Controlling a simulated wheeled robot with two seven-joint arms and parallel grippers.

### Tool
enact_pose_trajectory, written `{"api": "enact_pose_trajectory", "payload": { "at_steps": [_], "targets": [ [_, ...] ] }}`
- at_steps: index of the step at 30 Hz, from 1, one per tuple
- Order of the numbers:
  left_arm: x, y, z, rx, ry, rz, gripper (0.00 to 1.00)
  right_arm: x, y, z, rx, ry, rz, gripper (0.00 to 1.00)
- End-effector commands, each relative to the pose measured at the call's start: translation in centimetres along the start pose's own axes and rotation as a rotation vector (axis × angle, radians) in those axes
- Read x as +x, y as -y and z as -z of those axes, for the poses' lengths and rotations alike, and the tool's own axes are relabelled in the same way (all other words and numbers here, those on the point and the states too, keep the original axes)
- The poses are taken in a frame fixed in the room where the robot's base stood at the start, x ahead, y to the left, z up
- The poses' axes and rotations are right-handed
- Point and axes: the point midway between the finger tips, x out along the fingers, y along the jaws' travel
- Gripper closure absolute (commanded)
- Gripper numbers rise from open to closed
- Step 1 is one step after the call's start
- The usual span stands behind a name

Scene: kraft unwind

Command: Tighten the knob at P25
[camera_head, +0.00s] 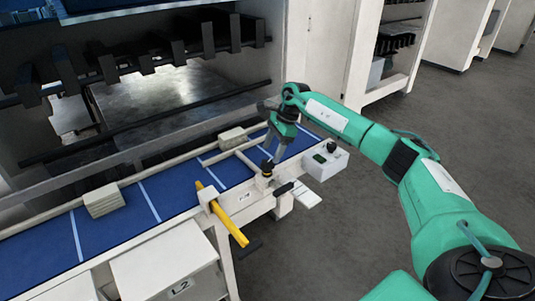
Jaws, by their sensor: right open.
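A small black knob (267,168) stands on a pale bracket at the front rail of the blue conveyor table. I cannot read a P25 mark; a tiny label on the rail nearby is too small to make out. My right gripper (274,154) reaches in from the right and points down just above the knob, with its jaws open. I cannot tell whether the fingertips touch the knob. My left gripper is out of view.
A yellow bar (229,220) juts over the front rail left of the knob. A white control box (325,161) with a dark knob sits to the right. Pale blocks (104,200) lie on the blue table (110,226). Grey floor is clear at front right.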

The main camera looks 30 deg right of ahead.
Motion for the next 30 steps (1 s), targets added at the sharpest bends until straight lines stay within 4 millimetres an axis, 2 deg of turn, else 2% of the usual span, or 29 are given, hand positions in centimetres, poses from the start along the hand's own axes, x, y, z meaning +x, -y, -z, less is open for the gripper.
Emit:
{"api": "enact_pose_trajectory", "payload": {
  "at_steps": [1, 6, 8, 12, 20, 27, 30],
  "targets": [
    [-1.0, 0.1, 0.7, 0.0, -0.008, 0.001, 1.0, 0.6, -0.1, -0.2, 0.002, -0.001, -0.004, 0.33],
    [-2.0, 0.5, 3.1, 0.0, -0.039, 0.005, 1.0, 3.2, 0.0, -0.1, 0.001, 0.001, -0.002, 0.33],
    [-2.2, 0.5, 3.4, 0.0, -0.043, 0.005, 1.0, 3.8, 0.0, -0.1, 0.001, 0.001, -0.001, 0.33],
    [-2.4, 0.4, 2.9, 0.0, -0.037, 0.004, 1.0, 4.6, 0.0, 0.0, 0.001, 0.0, 0.001, 0.33],
    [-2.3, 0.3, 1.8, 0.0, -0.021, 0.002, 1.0, 4.8, 0.0, 0.0, 0.001, 0.0, 0.001, 0.33],
    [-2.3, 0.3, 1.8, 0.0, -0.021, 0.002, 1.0, 4.8, 0.0, 0.0, 0.001, 0.001, 0.001, 0.78],
    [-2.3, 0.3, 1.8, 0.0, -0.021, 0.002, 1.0, 4.8, 0.0, 0.0, 0.002, 0.001, 0.001, 0.78]
  ]
}}
